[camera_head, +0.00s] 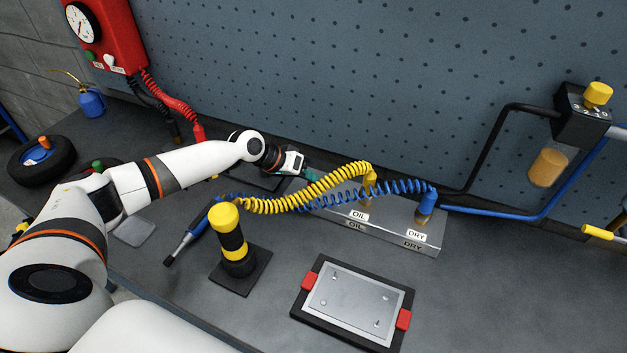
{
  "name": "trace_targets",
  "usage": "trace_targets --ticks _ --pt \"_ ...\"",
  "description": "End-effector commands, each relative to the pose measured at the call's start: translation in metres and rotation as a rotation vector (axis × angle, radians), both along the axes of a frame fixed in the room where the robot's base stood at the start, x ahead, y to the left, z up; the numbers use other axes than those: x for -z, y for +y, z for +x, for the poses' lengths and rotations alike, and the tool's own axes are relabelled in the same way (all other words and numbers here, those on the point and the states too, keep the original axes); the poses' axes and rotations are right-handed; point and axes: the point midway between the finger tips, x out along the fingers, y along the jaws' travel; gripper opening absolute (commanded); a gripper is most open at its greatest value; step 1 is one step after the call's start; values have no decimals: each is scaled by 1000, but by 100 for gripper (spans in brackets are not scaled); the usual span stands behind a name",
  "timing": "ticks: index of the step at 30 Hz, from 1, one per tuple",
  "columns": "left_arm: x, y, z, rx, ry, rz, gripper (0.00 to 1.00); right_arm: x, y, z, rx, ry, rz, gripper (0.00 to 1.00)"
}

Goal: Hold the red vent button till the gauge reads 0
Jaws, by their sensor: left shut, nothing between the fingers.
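A red box (117,35) hangs on the wall at the far top left. Its round white gauge (83,23) has a dark needle, but the numbers are too small to read. My left gripper (308,172) is shut and empty, low over the bench near the metal block, well to the right of and below the red box. Nothing touches the red button. My right gripper is out of view.
A metal block (390,226) marked OIL and DRY carries yellow (310,190) and blue coiled hoses beside my left gripper. A blue oil can (92,103) stands below the box.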

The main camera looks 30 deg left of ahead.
Motion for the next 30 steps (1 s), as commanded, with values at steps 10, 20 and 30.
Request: trace_targets --ticks 10,20,30 --pt "1 0 -1 1 2 1 0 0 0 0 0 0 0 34" --pt "-7 0 0 0 1 1 0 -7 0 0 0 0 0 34" --pt "-19 0 0 1 1 0 0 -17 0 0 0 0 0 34"
